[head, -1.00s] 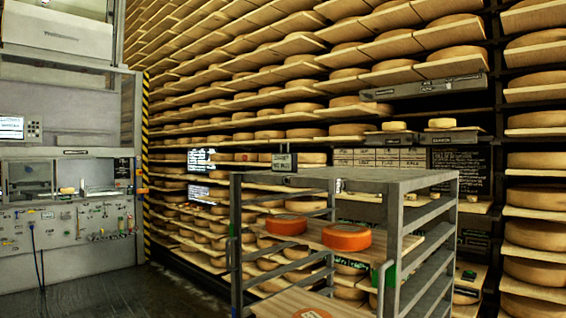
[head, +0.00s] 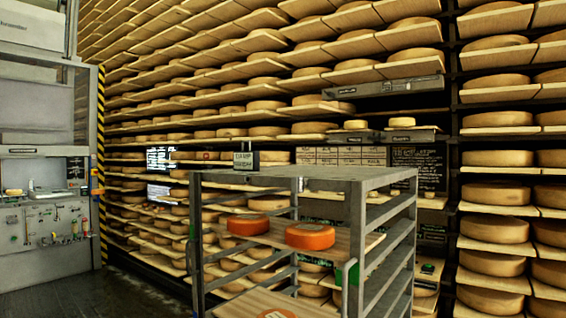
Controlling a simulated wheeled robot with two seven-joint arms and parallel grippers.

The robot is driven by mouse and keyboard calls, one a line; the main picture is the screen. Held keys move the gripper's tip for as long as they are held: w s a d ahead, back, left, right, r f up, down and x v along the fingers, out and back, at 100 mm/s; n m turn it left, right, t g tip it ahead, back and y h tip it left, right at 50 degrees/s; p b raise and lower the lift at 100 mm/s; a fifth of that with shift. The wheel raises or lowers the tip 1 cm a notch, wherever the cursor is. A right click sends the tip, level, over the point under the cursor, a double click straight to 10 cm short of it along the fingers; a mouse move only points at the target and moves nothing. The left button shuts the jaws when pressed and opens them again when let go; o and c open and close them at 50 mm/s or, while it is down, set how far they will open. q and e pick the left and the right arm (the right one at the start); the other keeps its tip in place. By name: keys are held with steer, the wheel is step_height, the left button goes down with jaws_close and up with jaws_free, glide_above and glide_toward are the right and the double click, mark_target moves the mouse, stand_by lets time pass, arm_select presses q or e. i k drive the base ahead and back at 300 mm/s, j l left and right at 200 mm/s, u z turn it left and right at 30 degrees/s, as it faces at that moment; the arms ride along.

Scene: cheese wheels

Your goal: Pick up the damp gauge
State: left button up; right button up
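A small dark box with a pale lettered face (head: 246,160) stands at the left end of the grey metal rack's top (head: 330,174). It may be the damp gauge, but its lettering is too small to read surely. A small dark device with a green patch (head: 428,269) sits on a shelf behind the rack, at its right; I cannot tell what it is. Neither of my grippers shows in the head view.
The rack holds two orange cheese wheels (head: 310,237) on a wooden board. Tall shelves of cheese wheels (head: 497,229) fill the back and right. A grey workstation with a tool panel (head: 42,228) stands at left. Dark floor (head: 95,292) is clear between workstation and rack.

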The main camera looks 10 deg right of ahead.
mark_target(248, 161)
steer(key=i+j+z, duration=0.25)
steer(key=j+z, duration=0.25)
steer(key=i+j+z, duration=0.2)
steer(key=j, duration=0.15)
steer(key=i+j+z, duration=0.1)
steer(key=j, duration=0.4)
steer(key=i+j+z, duration=0.15)
steer(key=j, duration=0.3)
steer(key=i+j+z, duration=0.1)
steer(key=j, duration=0.4)
steer(key=i+j+z, duration=0.1)
steer(key=j, duration=0.4)
steer(key=i+j, duration=0.1)
steer(key=j, duration=0.5)
steer(key=i+j, duration=0.1)
steer(key=j, duration=0.55)
steer(key=i+j, duration=0.1)
steer(key=j, duration=0.5)
steer(key=i+j, duration=0.1)
steer(key=j, duration=0.5)
